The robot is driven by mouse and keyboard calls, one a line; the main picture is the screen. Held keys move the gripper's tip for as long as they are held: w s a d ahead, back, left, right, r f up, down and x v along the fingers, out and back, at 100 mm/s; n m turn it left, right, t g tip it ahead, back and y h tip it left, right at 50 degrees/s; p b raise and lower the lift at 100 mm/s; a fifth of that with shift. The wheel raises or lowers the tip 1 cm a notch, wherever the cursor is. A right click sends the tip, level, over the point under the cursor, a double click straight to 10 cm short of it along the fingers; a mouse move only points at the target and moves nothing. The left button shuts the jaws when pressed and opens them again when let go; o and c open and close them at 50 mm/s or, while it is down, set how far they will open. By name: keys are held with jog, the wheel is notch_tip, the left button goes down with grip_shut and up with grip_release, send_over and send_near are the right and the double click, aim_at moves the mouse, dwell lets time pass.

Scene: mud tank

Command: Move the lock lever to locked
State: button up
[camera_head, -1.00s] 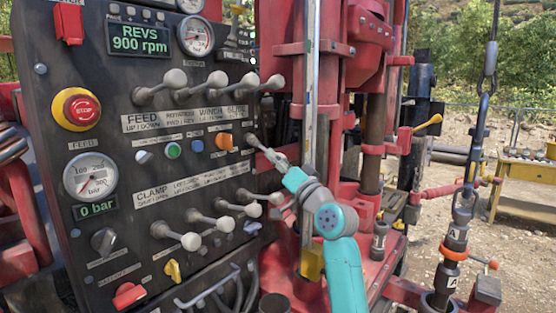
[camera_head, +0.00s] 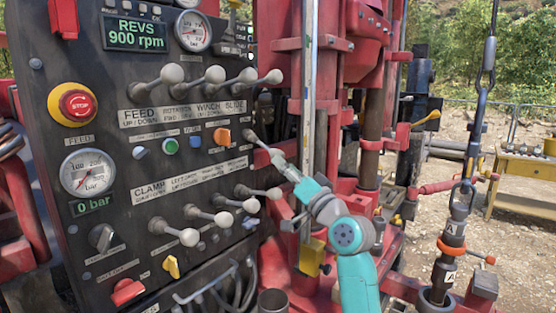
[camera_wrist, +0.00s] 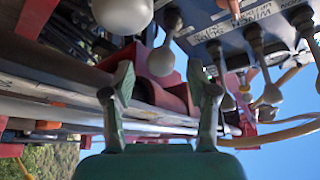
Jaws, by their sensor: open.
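A lever (camera_head: 262,144) with a pale round knob sticks out at the right edge of the black control panel, near my gripper. I cannot tell for sure that it is the lock lever, as no lock label is readable. My gripper (camera_head: 282,163) is close to its knob in the head view, slightly below and to the right. In the wrist view my gripper (camera_wrist: 162,78) has its two fingers spread. A pale knob (camera_wrist: 161,61) appears in line with the gap between them, and the fingers do not seem to touch it.
Rows of knobbed levers (camera_head: 213,75) fill the panel (camera_head: 120,240) on the left. A lower-row lever knob (camera_head: 274,193) is close below my gripper. A vertical steel rail (camera_head: 308,100) stands just to the right. A red stop button (camera_head: 78,105) is at the left.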

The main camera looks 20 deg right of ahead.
jog(key=v, duration=0.7)
dwell(0.3)
jog(key=s+f+m+g+h, duration=0.1)
jog(key=s+f+h, duration=0.35)
jog(key=f, duration=0.95)
jog(key=s+f+m+g+h, duration=0.1)
jog(key=s+f+m+h, duration=0.1)
jog(key=s+f, duration=0.95)
jog(key=s+a+f+n+g+h, duration=0.1)
jog(key=s+a+f+g+h, duration=0.1)
jog(key=s+f, duration=1.15)
jog(key=s+a+f+n+g, duration=0.1)
jog(key=s+n, duration=0.4)
jog(key=s, duration=2.1)
jog(key=shift+s+a+g, duration=0.3)
jog(key=shift+a+g, duration=0.3)
